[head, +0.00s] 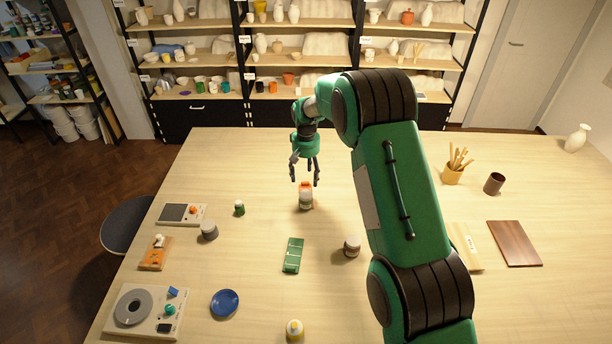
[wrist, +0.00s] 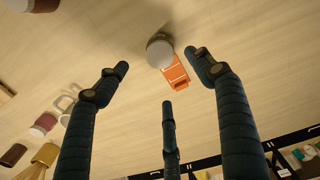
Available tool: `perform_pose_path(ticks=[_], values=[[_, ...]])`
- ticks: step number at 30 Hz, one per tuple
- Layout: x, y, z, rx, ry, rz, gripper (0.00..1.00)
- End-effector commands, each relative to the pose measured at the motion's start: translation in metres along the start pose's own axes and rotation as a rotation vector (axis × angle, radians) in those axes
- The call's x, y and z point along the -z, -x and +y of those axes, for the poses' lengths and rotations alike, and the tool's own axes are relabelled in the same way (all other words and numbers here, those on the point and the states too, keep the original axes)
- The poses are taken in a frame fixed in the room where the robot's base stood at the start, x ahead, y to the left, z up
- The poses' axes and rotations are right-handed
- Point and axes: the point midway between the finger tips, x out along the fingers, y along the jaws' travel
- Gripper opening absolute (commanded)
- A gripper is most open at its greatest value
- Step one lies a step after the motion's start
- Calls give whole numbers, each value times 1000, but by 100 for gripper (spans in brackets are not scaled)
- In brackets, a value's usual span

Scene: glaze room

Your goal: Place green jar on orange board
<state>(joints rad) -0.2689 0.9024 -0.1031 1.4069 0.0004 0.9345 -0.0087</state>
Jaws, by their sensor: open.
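A small green jar (head: 239,208) stands on the table left of centre in the head view. An orange board (head: 155,253) lies at the table's left side, with a small whitish object on it. My gripper (head: 305,180) is open and empty, fingers pointing down, above a pale-lidded jar (head: 306,203). That jar also shows just beyond my fingertips in the wrist view (wrist: 159,50). An orange piece with a dark mark (wrist: 176,74) is beside it. The green jar is to the left of my gripper in the head view and cannot be made out in the wrist view.
A grey jar (head: 209,231), a scale (head: 182,214) and a wheel-like device (head: 143,311) occupy the left side. A green card (head: 293,255), a brown jar (head: 351,246) and a blue dish (head: 224,302) are nearer. A brush cup (head: 453,174) stands right. The far left table is clear.

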Motion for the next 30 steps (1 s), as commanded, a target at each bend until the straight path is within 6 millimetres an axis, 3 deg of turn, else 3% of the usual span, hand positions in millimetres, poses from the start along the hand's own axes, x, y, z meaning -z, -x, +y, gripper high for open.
perform_pose_path(ticks=[11,17,23,30], values=[[0,1,0,0,0,1,68],[-5,19,5,0,-6,12,68],[-22,66,17,-1,-20,38,68],[-58,137,35,-2,-44,81,68]])
